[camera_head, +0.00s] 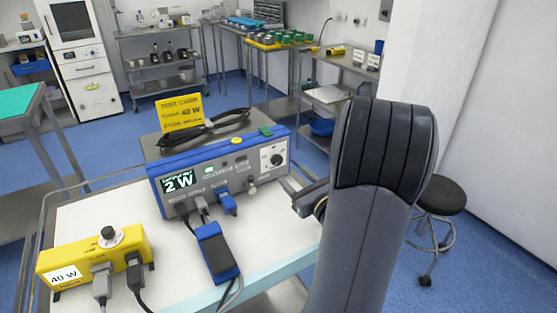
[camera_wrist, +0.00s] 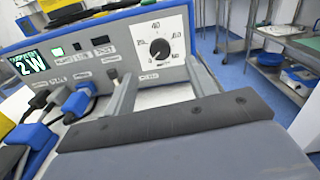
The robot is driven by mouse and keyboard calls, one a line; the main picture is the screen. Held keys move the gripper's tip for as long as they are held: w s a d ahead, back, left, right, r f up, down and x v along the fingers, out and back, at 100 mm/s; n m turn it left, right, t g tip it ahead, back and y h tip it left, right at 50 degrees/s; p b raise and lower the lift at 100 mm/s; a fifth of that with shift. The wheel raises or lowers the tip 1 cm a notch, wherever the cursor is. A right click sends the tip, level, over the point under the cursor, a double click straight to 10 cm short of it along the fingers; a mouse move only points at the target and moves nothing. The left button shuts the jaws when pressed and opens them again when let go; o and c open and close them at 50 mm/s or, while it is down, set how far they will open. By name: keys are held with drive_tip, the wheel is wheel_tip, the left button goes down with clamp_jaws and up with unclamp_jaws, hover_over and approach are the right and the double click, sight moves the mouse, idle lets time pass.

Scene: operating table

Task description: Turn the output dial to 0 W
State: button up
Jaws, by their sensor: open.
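The blue and grey generator (camera_head: 160,178) stands on the white cart top, and its display (camera_head: 179,182) reads 2 W. In the wrist view the same display (camera_wrist: 28,63) also reads 2 W. The black output dial (camera_wrist: 159,48) sits on a white scale plate at the right of the front panel; it also shows in the head view (camera_head: 276,160). The exact pointer direction is hard to read. My gripper (camera_wrist: 160,70) is open and empty, its two fingers pointing at the panel on either side of the dial plate, below the knob. In the head view my gripper (camera_head: 298,197) is partly hidden by my arm.
Plugs and cables (camera_head: 203,203) fill the panel's lower left, and a blue-grey block (camera_head: 214,250) lies in front. A yellow box (camera_head: 95,258) labelled 40 W stands front left. A stool (camera_head: 441,195) stands right.

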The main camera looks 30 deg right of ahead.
sight(278, 162)
drive_tip(key=w, duration=0.8)
drive_tip(key=shift+w+d, duration=0.2)
drive_tip(key=shift+w, duration=0.05)
drive_tip(key=shift+c, duration=0.5)
drive_tip(key=c, duration=0.9)
drive_tip(key=shift+f+n+b, duration=0.2)
drive_tip(key=shift+n+b, duration=0.4)
drive_tip(key=shift+b, duration=0.4)
drive_tip(key=shift+r+n, duration=0.15)
drive_tip(key=shift+n, duration=0.15)
drive_tip(key=o, duration=1)
